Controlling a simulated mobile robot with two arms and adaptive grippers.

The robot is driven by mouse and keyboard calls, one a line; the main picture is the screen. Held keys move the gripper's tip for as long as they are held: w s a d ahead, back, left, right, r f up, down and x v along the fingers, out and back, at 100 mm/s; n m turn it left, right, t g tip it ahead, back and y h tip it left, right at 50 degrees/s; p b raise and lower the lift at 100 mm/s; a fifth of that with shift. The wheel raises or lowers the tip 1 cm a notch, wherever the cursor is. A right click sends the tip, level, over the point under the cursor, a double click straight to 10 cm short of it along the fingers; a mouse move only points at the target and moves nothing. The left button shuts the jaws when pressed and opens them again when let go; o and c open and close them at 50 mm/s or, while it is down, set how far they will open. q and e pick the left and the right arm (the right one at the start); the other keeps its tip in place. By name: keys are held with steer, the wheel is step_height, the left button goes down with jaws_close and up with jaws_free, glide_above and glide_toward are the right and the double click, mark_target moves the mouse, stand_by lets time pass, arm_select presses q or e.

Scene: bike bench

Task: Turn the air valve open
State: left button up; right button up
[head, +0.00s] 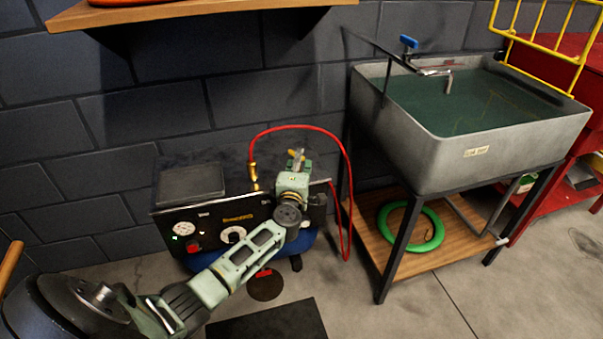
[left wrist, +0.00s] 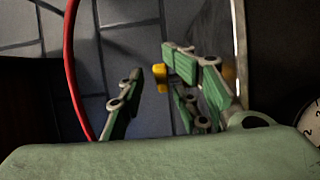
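The air compressor (head: 190,215) stands on the floor against the wall, with gauges and knobs on its front panel. A red hose (head: 348,175) arches over it from a brass fitting (head: 254,174). My left gripper (head: 297,158) is over the compressor's right end. A small yellow part, probably the air valve's handle, shows by its fingertips (head: 291,153). In the left wrist view, the green-padded fingers of the left gripper (left wrist: 155,88) stand apart, and the yellow part (left wrist: 160,77) shows between them. I cannot tell whether they touch it. My right gripper is not in view.
A grey sink (head: 440,150) on a black frame stands to the right, with a green coiled hose (head: 428,232) on its lower wooden shelf. A wooden wall shelf (head: 180,14) hangs above. The floor at front right is clear.

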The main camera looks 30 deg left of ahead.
arm_select(q)
steer(key=d+v, duration=0.1)
steer(key=v, duration=1.4)
steer(key=shift+w+d, duration=0.15)
steer(key=shift+d, duration=0.05)
steer(key=shift+r, duration=0.1)
steer(key=shift+c, duration=0.5)
